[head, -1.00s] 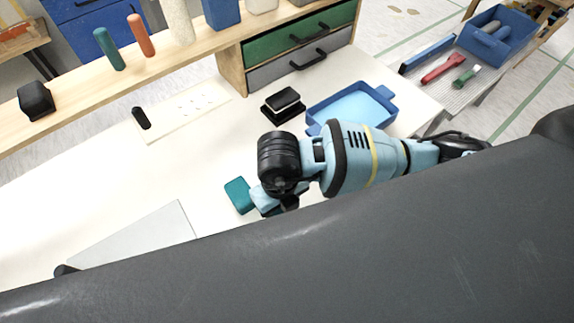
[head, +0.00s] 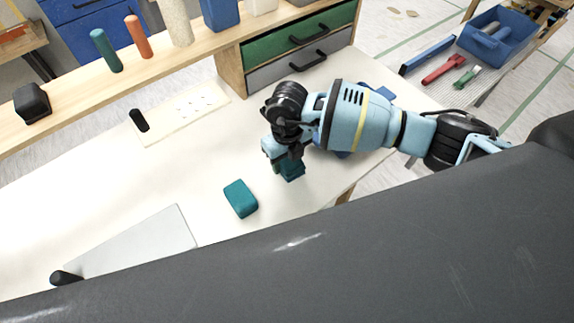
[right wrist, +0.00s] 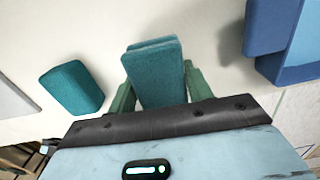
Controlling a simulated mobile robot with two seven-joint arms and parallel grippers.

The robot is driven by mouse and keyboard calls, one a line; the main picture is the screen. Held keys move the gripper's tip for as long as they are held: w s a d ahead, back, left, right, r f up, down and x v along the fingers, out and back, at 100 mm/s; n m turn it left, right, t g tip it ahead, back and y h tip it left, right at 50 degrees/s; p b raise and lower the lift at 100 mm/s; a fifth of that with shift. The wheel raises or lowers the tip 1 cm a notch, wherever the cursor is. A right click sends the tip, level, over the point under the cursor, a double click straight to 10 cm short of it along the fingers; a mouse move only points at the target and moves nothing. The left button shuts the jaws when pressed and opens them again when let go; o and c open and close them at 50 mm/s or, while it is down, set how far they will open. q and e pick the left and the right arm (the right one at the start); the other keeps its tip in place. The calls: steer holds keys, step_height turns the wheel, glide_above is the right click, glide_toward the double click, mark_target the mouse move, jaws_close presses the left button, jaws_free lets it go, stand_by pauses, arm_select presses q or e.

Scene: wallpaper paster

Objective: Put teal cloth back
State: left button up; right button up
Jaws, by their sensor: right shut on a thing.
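My right gripper (head: 290,172) is shut on a folded teal cloth (right wrist: 157,75), held between its two green fingers in the right wrist view. In the head view only a small part of the cloth shows below the gripper. A shadow falls on the table beside the held cloth; its exact height is hard to tell. A second teal piece (head: 240,198), a rounded block, lies on the white table left of the gripper, apart from it; it also shows in the right wrist view (right wrist: 72,88). My left gripper is not in view.
A blue tray (right wrist: 263,30) stands right of the held cloth, mostly hidden behind my right arm in the head view. A grey plate (head: 140,245) lies at the left front. The table's middle is clear.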

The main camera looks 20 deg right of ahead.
mark_target(287, 168)
step_height(287, 168, down, 2)
steer(key=shift+s+f, duration=0.15)
steer(key=shift+f, duration=0.2)
steer(key=shift+f, duration=0.25)
steer(key=o, duration=1)
steer(key=r, duration=0.5)
steer(key=w+r, duration=0.1)
steer(key=r, duration=0.2)
steer(key=shift+d, duration=0.25)
steer(key=shift+s, duration=0.1)
